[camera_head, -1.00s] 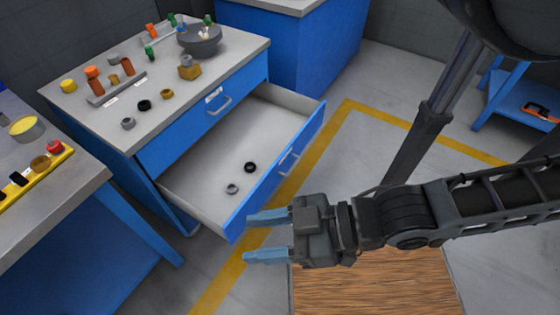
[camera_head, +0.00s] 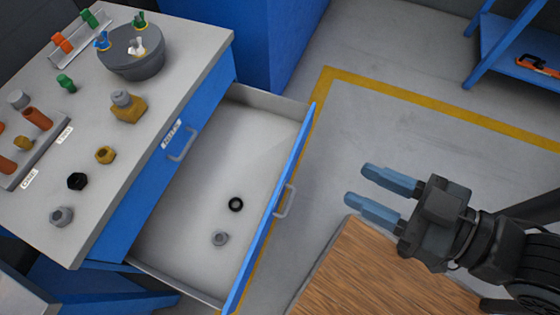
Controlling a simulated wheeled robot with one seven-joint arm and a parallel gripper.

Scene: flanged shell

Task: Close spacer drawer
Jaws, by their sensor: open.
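The spacer drawer (camera_head: 268,216) is pulled far out of the blue cabinet, with its blue front and grey handle facing right. Inside on its pale floor lie a black ring (camera_head: 236,204) and a grey ring (camera_head: 220,238). My gripper (camera_head: 382,197) is open and empty, to the right of the drawer front and apart from it. Its two blue fingers point left towards the drawer's handle (camera_head: 285,201).
A closed upper drawer (camera_head: 174,146) sits above the open one. A wooden surface (camera_head: 375,275) lies below my gripper.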

